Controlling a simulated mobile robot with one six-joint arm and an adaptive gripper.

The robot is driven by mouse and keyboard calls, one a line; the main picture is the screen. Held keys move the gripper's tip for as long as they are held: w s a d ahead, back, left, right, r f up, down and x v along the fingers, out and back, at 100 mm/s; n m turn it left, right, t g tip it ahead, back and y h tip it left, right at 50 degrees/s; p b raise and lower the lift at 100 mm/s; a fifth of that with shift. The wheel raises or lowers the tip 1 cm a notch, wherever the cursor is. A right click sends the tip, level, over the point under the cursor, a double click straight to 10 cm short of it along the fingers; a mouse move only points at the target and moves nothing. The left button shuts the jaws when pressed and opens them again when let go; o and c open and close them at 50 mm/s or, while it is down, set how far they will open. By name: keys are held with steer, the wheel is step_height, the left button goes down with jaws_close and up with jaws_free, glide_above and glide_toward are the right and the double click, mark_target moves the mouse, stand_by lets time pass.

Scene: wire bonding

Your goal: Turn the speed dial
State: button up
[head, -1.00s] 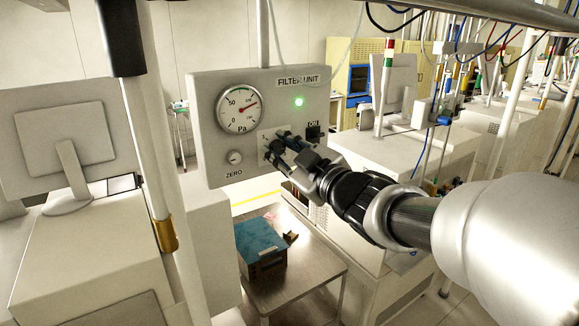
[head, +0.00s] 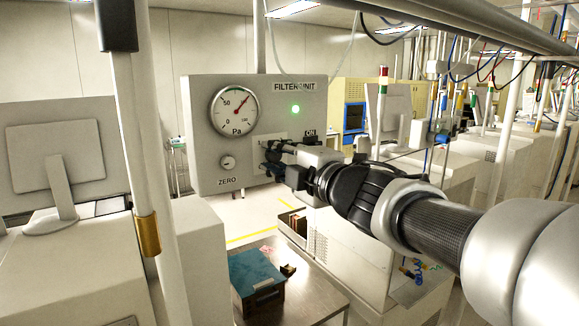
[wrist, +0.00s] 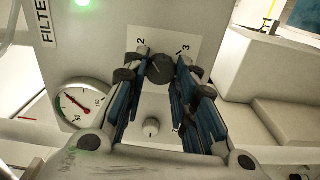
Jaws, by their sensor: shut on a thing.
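The speed dial (wrist: 160,68) is a dark round knob on a pale plate marked 2 and 3, seen in the wrist view. My gripper (wrist: 163,62) has one finger on each side of the knob and is shut on it. The filter unit (head: 200,130) is a grey panel with a pressure gauge (head: 235,110), whose red needle points up and right. The gauge also shows in the wrist view (wrist: 80,103).
The ZERO knob (head: 227,162) is at the panel's lower left, and it sits below the dial in the wrist view (wrist: 151,127). A black ON switch (head: 311,136) is right of the plate. A green light (head: 295,109) is lit. A blue-topped box (head: 256,272) stands on a metal table below.

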steer(key=shift+n, duration=0.5)
steer(key=o, duration=1.1)
steer(key=shift+c, duration=0.2)
steer(key=v, duration=1.2)
